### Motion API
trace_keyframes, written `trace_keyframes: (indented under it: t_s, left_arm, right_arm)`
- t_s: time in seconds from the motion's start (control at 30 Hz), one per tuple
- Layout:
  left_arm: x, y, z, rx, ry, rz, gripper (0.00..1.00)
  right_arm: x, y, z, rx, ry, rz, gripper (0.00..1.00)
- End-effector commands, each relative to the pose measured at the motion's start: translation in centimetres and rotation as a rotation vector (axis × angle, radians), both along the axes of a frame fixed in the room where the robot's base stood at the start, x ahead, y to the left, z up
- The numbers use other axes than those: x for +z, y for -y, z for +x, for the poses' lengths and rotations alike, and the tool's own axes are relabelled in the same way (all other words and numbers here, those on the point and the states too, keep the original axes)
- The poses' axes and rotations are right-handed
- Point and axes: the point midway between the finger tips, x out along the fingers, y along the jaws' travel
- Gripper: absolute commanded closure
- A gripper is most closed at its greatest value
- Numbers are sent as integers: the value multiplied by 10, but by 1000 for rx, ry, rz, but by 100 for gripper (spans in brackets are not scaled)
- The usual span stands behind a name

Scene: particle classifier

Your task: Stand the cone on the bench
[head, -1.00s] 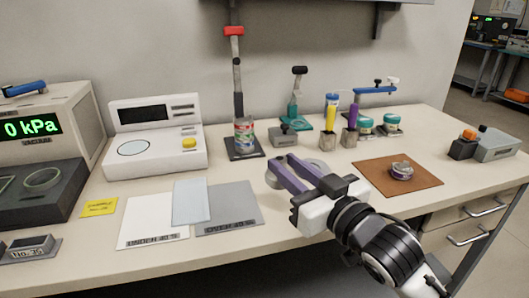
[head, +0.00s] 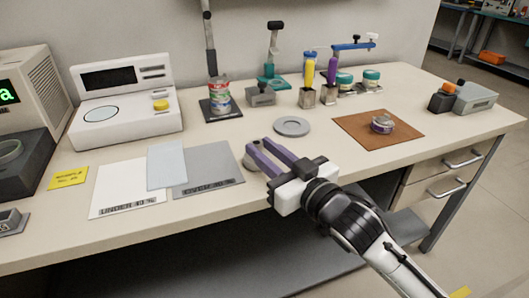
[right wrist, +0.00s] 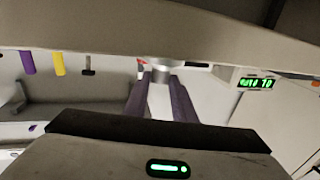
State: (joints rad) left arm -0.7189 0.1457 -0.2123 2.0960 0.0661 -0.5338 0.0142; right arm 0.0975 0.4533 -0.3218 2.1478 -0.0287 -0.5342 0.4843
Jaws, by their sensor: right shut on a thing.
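My right gripper (head: 262,148) is above the front part of the bench (head: 340,160), just right of the grey card. Its purple fingers stand apart, shut on a grey piece. In the right wrist view this piece (right wrist: 160,72) shows between the fingertips and seems to be the cone. My left gripper is not in view.
A brown mat (head: 350,125) with a small round container (head: 382,123) is to the right. A grey card (head: 205,180) and a white card (head: 115,195) lie left. The bench's front edge is close below the gripper.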

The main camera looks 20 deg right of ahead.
Motion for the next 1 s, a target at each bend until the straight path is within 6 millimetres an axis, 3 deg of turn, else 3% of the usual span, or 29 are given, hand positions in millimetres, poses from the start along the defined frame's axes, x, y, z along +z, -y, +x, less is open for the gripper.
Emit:
trace_keyframes:
  t_s: [0.23, 0.27, 0.37, 0.7, 0.87, 1.0]
  left_arm:
    - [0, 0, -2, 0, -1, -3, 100]
    - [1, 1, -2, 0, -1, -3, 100]
    - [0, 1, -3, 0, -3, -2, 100]
    - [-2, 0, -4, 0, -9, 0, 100]
    - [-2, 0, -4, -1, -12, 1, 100]
    - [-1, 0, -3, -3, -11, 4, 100]
  right_arm:
    - [-1, 0, 0, 0, 3, 2, 100]
    - [-1, 0, 0, 0, 1, 0, 71]
    - [-1, 0, 0, 0, 0, 0, 57]
    - [3, 0, 0, 0, 1, -1, 57]
    - [0, 6, -19, 1, -3, 0, 57]
    - [0, 14, -46, 0, -4, 0, 57]
